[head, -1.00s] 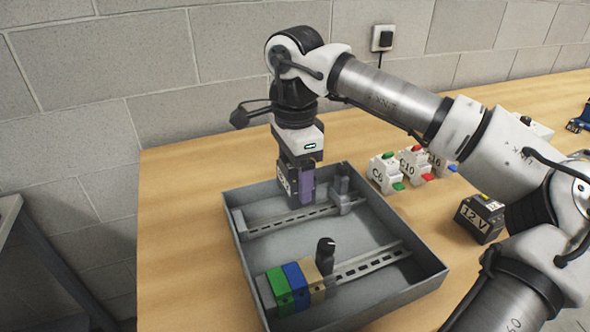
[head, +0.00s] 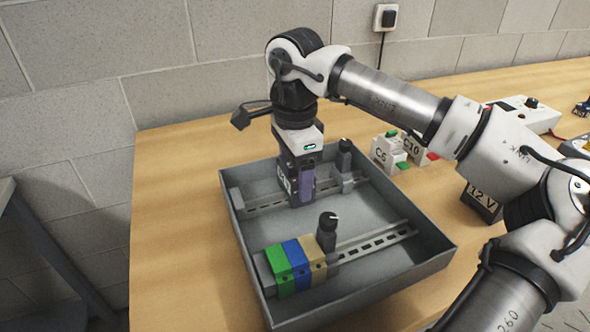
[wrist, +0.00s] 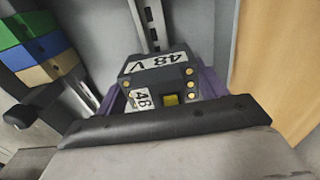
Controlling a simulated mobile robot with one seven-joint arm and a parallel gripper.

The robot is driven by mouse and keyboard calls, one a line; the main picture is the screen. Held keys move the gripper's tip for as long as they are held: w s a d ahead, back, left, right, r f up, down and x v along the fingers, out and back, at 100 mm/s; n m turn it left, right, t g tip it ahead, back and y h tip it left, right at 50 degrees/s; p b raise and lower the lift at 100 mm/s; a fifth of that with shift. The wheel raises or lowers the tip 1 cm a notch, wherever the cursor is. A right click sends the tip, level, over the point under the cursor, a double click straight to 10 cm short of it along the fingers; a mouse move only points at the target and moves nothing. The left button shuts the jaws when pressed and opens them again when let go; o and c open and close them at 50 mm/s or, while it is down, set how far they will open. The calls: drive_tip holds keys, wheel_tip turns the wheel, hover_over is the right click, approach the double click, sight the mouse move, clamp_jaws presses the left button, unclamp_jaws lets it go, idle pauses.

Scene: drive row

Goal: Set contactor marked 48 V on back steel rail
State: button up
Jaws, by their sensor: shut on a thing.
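The dark contactor, marked "48 V" on a white label, shows in the wrist view (wrist: 158,72) and side-on in the head view (head: 283,184). My gripper (head: 304,184) is shut on it, with purple pads at its sides. The contactor is upright over the back steel rail (head: 262,207), low inside the grey tray. Its underside is hidden, so I cannot tell whether it touches the rail. The slotted rail (wrist: 151,18) also shows beyond the contactor in the wrist view.
The tray (head: 400,287) has raised walls. A black knob post (head: 345,158) stands at the back rail's right. The front rail (head: 375,247) holds green, blue and tan blocks (head: 297,262) and a knob post (head: 327,232). Right of the tray are white C6 (head: 383,153) and C10 breakers and a 12 V block (head: 481,199).

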drive_tip(key=shift+f+b, duration=0.35)
drive_tip(key=shift+f, duration=0.15)
idle(0.4)
drive_tip(key=o, duration=1.3)
drive_tip(key=shift+r, duration=0.1)
wheel_tip(320, 180, up, 14)
drive_tip(key=shift+f+p, duration=0.2)
drive_tip(key=shift+p, duration=0.2)
